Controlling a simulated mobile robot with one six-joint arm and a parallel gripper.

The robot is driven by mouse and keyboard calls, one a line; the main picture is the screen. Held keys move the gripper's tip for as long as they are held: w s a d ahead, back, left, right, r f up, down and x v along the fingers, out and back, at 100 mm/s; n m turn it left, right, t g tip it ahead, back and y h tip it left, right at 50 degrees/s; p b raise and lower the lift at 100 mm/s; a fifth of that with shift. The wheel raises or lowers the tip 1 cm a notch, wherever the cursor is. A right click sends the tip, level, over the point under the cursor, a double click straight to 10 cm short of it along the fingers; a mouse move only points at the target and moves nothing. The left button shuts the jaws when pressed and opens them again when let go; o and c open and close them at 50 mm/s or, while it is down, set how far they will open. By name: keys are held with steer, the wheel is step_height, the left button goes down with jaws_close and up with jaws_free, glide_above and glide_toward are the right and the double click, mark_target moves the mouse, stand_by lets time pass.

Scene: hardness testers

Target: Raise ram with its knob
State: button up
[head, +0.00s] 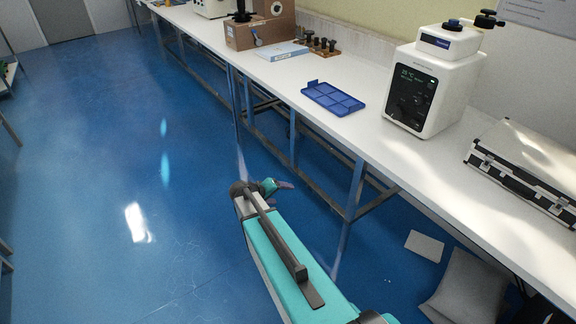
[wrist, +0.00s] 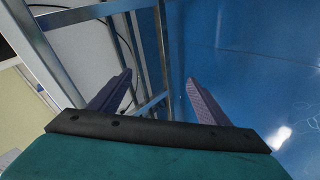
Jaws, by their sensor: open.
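No ram can be picked out for certain in the head view. My gripper (head: 280,186) is off the bench's front edge, over the blue floor, apart from all of these. In the wrist view its two purple fingers (wrist: 160,85) are spread with nothing between them.
A blue tray (head: 333,98), a dark-trimmed case (head: 527,168) and small black-topped pieces (head: 320,45) lie on the white bench (head: 395,160). Bench legs (head: 354,190) stand beside my gripper. Grey pieces (head: 465,288) lie below the bench.

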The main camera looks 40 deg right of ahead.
steer(key=s+a+f+g+y+p, duration=0.2)
steer(key=s+a+y+p, duration=0.1)
steer(key=s+a, duration=0.7)
steer(key=s+a+f+n+g+y+p, duration=0.1)
steer(key=s+a+f+g+y+p, duration=0.1)
steer(key=s+a+p, duration=0.4)
steer(key=s+a+f+n+g+y+p, duration=0.1)
steer(key=s+a+f+g+y+p, duration=0.1)
steer(key=s+a, duration=1.1)
steer(key=s+g+y+p, duration=0.1)
steer(key=s+y+p, duration=0.1)
steer(key=s, duration=0.6)
steer(key=shift+a+g+y+p, duration=0.3)
steer(key=shift+a+p, duration=0.1)
steer(key=shift+p, duration=0.05)
steer(key=shift+f, duration=0.1)
steer(key=shift+c, duration=0.2)
